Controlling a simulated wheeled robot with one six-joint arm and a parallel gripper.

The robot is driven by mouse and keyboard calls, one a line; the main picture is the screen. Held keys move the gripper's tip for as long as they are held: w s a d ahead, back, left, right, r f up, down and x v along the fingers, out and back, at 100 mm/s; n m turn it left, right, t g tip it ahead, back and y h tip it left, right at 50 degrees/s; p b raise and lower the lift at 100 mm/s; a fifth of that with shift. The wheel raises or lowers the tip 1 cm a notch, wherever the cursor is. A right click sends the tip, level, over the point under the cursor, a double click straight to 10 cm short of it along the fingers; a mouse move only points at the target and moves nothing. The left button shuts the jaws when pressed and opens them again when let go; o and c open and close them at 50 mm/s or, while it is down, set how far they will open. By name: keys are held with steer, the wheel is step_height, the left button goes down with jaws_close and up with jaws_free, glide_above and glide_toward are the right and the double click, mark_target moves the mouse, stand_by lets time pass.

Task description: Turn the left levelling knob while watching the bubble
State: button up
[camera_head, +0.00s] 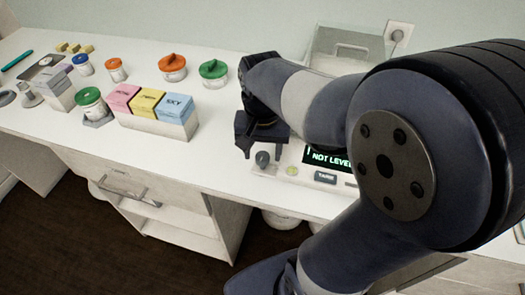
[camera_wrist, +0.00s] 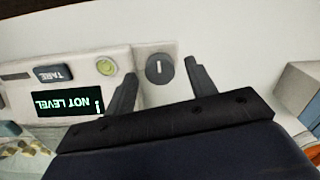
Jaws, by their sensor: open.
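The balance (camera_head: 280,167) stands on the white bench, partly hidden behind my arm. Its screen (camera_head: 327,157) reads "NOT LEVEL"; the wrist view shows the same screen (camera_wrist: 66,102) upside down. The dark grey left levelling knob (camera_head: 262,159) is at its front left corner. In the wrist view the knob (camera_wrist: 160,69) has a white line along its face, and the yellow-green bubble level (camera_wrist: 106,66) is beside it. I cannot make out the bubble's exact position. My gripper (camera_wrist: 160,57) is open, its fingers on either side of the knob, with visible gaps. In the head view my gripper (camera_head: 260,128) is just above the knob.
Pink, yellow and blue "SKY" boxes (camera_head: 172,131) stand left of the balance. Jars with green (camera_head: 213,70) and orange (camera_head: 172,63) lids stand behind them. A TARE button (camera_wrist: 55,74) is beside the bubble. A wall socket (camera_head: 398,35) is behind.

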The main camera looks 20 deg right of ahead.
steer(key=shift+f, duration=0.35)
steer(key=shift+c, duration=0.3)
steer(key=c, duration=0.9)
